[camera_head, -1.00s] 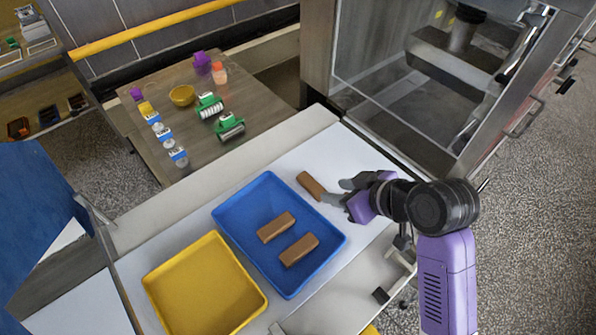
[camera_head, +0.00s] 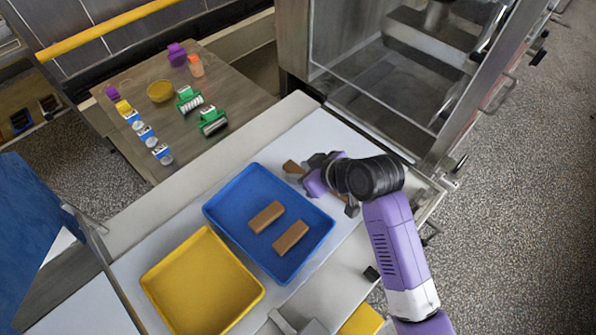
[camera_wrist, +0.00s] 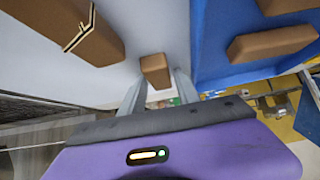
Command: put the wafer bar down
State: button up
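In the wrist view, a brown wafer bar (camera_wrist: 155,70) sits between my two fingertips, with the fingers against its sides. Its near end also shows in the head view (camera_head: 292,167), just left of my gripper (camera_head: 309,170), over the white surface beyond the blue tray. My gripper also shows in the wrist view (camera_wrist: 160,84). I cannot tell whether the held bar touches the surface. A second bar (camera_wrist: 75,28) with a pale layered edge is at upper left in the wrist view. My arm seems to hide it in the head view.
The blue tray (camera_head: 222,210) holds two brown bars (camera_head: 266,216). A yellow tray (camera_head: 203,285) beside it is empty. The white surface (camera_head: 318,135) has clear room above my gripper. A metal machine stands at upper right. A side table carries rollers, a bowl and small containers.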

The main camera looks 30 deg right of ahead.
jog(key=shift+c, duration=0.5)
jog(key=c, duration=0.7)
jog(key=shift+o, duration=0.2)
jog(key=shift+r, duration=0.1)
